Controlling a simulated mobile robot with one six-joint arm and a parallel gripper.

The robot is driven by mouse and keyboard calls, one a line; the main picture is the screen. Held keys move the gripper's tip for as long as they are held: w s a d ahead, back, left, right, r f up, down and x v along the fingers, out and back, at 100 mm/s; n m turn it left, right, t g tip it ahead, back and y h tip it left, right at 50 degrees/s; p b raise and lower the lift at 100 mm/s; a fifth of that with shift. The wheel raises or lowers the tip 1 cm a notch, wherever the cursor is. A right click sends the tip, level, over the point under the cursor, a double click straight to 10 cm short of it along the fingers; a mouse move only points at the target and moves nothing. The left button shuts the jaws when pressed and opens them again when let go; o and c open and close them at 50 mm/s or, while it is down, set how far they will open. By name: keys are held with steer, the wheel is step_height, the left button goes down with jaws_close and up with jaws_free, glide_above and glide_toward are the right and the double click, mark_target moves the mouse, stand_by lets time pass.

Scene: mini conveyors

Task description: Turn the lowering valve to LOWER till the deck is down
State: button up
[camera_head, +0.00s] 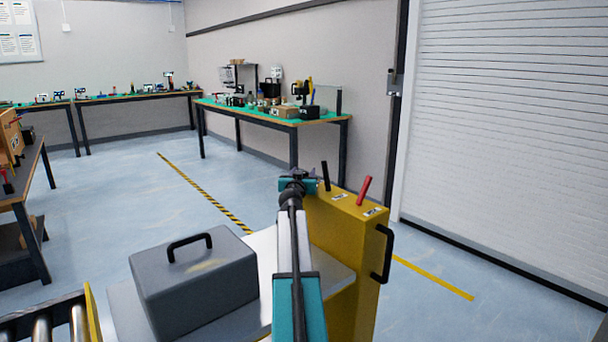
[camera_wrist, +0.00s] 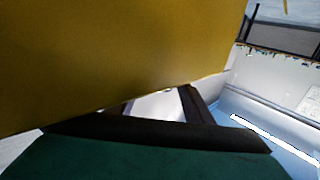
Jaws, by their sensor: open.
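The yellow lift column (camera_head: 345,240) stands right of my arm, with a black handle on its right side. Two levers rise from its top: a black lever (camera_head: 325,176) and a red lever (camera_head: 364,191), both tilted. Small labels lie by them, too small to read, so I cannot tell which lever is the lowering valve. The pale deck (camera_head: 335,283) extends left from the column and bears a grey case. My gripper (camera_head: 298,175) is open and empty, just left of the black lever. In the wrist view a yellow surface (camera_wrist: 120,60), probably the column, fills the upper left.
The grey case (camera_head: 195,285) with a black handle sits on the deck left of my arm. A roller conveyor (camera_head: 45,325) is at the lower left. Benches (camera_head: 290,121) with small items line the far walls. A closed shutter (camera_head: 510,130) is right. The floor between is clear.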

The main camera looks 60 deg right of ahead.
steer(key=shift+d, duration=0.1)
steer(key=c, duration=1.1)
steer(key=shift+o, duration=0.3)
steer(key=shift+r+p, duration=0.15)
steer(key=shift+p, duration=0.85)
steer(key=n+t+p, duration=0.1)
steer(key=p, duration=0.3)
steer(key=shift+t+y, duration=0.3)
steer(key=shift+y, duration=0.1)
steer(key=shift+p, duration=0.65)
steer(key=o, duration=1)
steer(key=shift+o, duration=0.2)
